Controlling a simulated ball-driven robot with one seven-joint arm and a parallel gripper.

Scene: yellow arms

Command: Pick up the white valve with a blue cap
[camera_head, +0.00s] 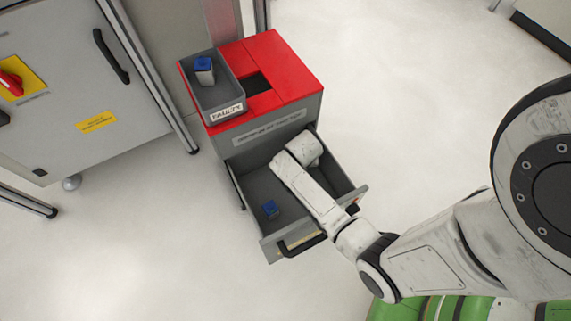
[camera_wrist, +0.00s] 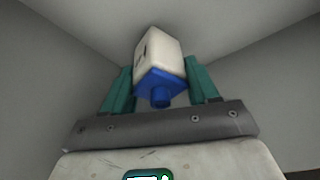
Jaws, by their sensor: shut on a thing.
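A white valve with a blue cap (camera_wrist: 160,62) is between the two teal fingers of my gripper (camera_wrist: 160,85) in the wrist view. The gripper is shut on it, and the blue cap faces the wrist camera. In the head view my arm reaches into the open grey drawer (camera_head: 258,185); the gripper and the held valve are hidden there behind the arm. A second blue-capped piece (camera_head: 270,209) lies in the drawer's front left part. Another white valve with a blue cap (camera_head: 205,70) stands upright in the grey tray marked "FAULTY" (camera_head: 228,113).
The red-topped cabinet (camera_head: 278,62) holds the tray and the drawer. The drawer's walls and front handle (camera_head: 302,245) surround my arm's end. A grey machine cabinet (camera_head: 70,70) stands at the left. The floor to the right of the red cabinet is clear.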

